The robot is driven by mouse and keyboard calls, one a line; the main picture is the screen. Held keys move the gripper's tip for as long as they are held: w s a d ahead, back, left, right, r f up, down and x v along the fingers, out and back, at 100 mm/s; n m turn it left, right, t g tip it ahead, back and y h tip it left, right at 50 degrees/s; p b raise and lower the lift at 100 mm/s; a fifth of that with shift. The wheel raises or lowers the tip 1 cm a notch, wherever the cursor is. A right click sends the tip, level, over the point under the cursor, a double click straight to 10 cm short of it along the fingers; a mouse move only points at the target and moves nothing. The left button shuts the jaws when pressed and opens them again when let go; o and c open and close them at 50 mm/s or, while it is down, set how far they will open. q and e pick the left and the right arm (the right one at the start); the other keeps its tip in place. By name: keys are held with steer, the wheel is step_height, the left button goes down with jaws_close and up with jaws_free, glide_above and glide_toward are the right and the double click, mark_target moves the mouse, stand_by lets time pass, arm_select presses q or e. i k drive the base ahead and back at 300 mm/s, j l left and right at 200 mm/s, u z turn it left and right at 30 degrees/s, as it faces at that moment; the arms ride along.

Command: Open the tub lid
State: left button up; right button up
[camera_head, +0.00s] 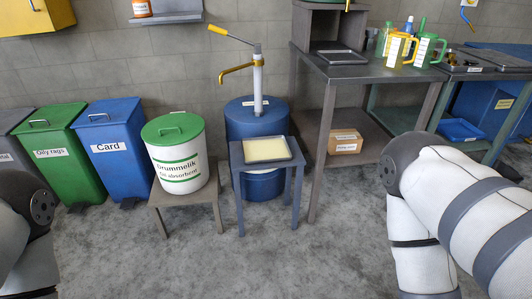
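A white round tub (182,165) with green bands and a printed label stands upright on a low grey-brown stand. My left arm shows at the left edge and my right arm at the right side. Neither gripper shows in the head view, and neither arm touches the tub.
A blue bin (112,146) marked Card and a green bin (54,155) stand left of the tub. A blue drum (245,120) with a yellow-spouted pump and a small blue table (284,168) with a tray stand to its right. The grey floor (240,262) in front is clear.

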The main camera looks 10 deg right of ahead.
mark_target(173, 124)
steer(key=i+j+z, duration=0.1)
steer(key=i, duration=0.3)
steer(key=i+j+z, duration=0.1)
steer(key=i, duration=0.3)
steer(key=i+j+z, duration=0.15)
steer(key=i, duration=0.25)
steer(key=i+j+z, duration=0.1)
steer(key=i+j, duration=0.2)
steer(key=i, duration=0.1)
